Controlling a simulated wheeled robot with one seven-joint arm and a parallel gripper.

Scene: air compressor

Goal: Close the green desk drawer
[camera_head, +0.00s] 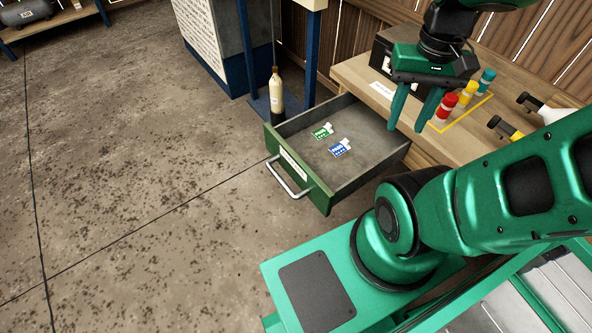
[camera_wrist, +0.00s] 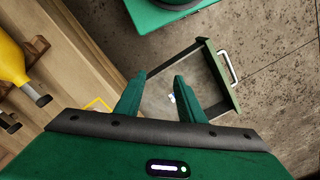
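The green desk drawer (camera_head: 275,158) stands pulled out of the wooden desk in the head view, with a green front and a metal bar handle (camera_head: 290,178) facing lower left. It also shows in the wrist view (camera_wrist: 219,78), with its handle (camera_wrist: 227,66) at the right. A green and a blue card lie inside the drawer. My gripper (camera_head: 410,111) hangs over the desk edge at the drawer's inner end, fingers pointing down. Its two fingers are apart with nothing between them, as the wrist view shows (camera_wrist: 155,95). It is away from the handle and drawer front.
The wooden desk (camera_head: 362,78) carries a black case, red, yellow and teal containers (camera_head: 466,93), and bottles at the right (camera_head: 512,132). A bottle (camera_head: 276,90) stands behind the drawer near a blue-framed cabinet. The concrete floor (camera_head: 130,180) left of the drawer is clear.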

